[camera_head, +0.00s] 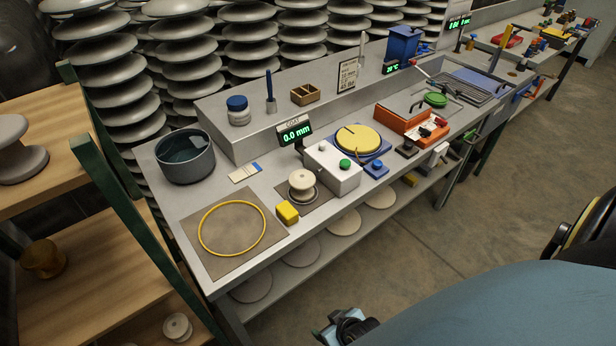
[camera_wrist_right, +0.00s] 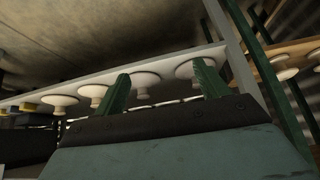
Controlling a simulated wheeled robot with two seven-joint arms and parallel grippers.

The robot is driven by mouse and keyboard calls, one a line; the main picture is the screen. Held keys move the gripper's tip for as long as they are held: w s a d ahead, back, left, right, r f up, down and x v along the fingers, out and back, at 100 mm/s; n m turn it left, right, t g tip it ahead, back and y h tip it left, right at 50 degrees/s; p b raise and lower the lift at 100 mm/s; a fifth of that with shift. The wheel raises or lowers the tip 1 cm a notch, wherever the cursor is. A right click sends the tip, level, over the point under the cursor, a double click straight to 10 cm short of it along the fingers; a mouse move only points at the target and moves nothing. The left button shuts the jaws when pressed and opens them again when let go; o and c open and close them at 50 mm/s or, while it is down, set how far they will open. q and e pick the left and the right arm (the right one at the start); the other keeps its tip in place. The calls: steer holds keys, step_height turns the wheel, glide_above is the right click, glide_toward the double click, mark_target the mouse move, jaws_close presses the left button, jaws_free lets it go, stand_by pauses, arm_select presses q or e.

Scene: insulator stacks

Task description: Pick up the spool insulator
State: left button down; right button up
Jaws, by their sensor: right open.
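A cream spool-shaped insulator (camera_head: 302,186) stands upright on a dark mat on the grey workbench, beside a white box with a green button. Another small pale spool (camera_head: 178,327) rests low on the wooden shelf at the lower left. A larger grey spool-shaped piece (camera_head: 20,152) and a brown one (camera_head: 42,258) stand on the shelf boards at the left. My right gripper (camera_head: 345,326) is at the bottom of the head view, in front of the bench and apart from these pieces. In the right wrist view its two green fingers (camera_wrist_right: 163,88) are spread and empty.
The bench (camera_head: 262,272) also carries a grey pot (camera_head: 185,157), a yellow ring (camera_head: 232,229), a yellow block (camera_head: 287,212) and a gauge display (camera_head: 294,132). Several pale discs lie on its lower shelf. A green shelf post (camera_head: 130,205) stands left.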

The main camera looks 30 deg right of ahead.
steer(key=w+d+r+m+t, duration=0.1)
steer(key=w+d+r+t, duration=0.2)
steer(key=w+r, duration=0.85)
steer(key=t+h+p, duration=0.2)
steer(key=t, duration=0.2)
glide_toward(306, 184)
steer(key=shift+m, duration=0.4)
steer(key=b+x, duration=0.1)
steer(key=x, duration=0.3)
steer(key=shift+w+f, duration=0.1)
steer(key=shift+f, duration=0.1)
steer(key=shift+b+x, duration=0.65)
steer(key=shift+x, duration=2.35)
steer(key=shift+d, duration=0.1)
steer(key=shift+c, duration=0.2)
steer(key=shift+r, duration=0.15)
steer(key=c, duration=0.9)
